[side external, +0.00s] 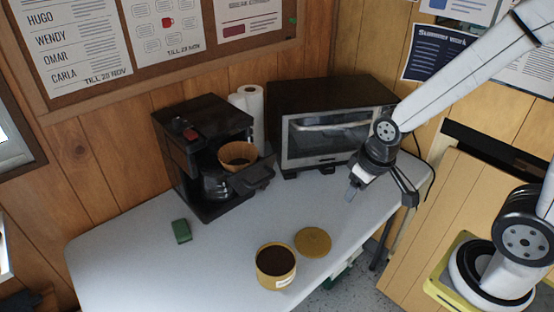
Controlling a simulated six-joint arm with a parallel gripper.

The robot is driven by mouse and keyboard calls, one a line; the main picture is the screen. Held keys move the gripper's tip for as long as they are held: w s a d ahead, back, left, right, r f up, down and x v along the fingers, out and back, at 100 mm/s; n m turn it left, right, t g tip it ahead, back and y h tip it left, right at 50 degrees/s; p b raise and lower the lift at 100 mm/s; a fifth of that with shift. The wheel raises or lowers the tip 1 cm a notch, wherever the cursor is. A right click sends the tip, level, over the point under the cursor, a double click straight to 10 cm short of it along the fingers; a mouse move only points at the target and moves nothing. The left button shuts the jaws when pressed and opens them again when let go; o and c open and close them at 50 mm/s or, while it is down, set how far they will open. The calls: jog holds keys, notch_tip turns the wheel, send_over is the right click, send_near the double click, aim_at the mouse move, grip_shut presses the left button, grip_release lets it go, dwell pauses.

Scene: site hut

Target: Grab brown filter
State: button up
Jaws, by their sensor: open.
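The brown filter (234,152) sits in the swung-out basket holder (262,172) of the black coffee machine (203,140), its pale brown rim facing up. My gripper (352,192) is open and empty. It hangs in front of the toaster oven, to the right of the filter and well apart from it. The inside of the filter shows only partly.
A toaster oven (325,138) and a paper roll (250,105) stand behind. A tub of dark grounds (276,279), its lid (313,242) and a green block (181,231) lie on the white table (130,265). The table's middle is clear.

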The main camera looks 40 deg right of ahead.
jog(key=shift+w+v, duration=0.65)
jog(key=shift+v, duration=2.25)
jog(key=w+a+m+h, duration=0.1)
jog(key=w+a+h, duration=0.1)
jog(key=w, duration=0.4)
jog(key=w+a+m+h, duration=0.1)
jog(key=w+a+h, duration=0.2)
jog(key=w, duration=0.3)
jog(key=w+a+m+h, duration=0.1)
jog(key=w+a+h, duration=0.1)
jog(key=w, duration=0.5)
jog(key=shift+a+r+m+h, duration=0.25)
jog(key=shift+a+m+h, duration=0.05)
jog(key=shift+a, duration=0.5)
jog(key=w+a+m+t+h, duration=0.35)
jog(key=w+a+t, duration=0.3)
jog(key=a, duration=0.55)
notch_tip(320, 180, down, 6)
jog(key=w+d, duration=0.2)
jog(key=shift+d+g, duration=0.4)
jog(key=shift+g, duration=0.05)
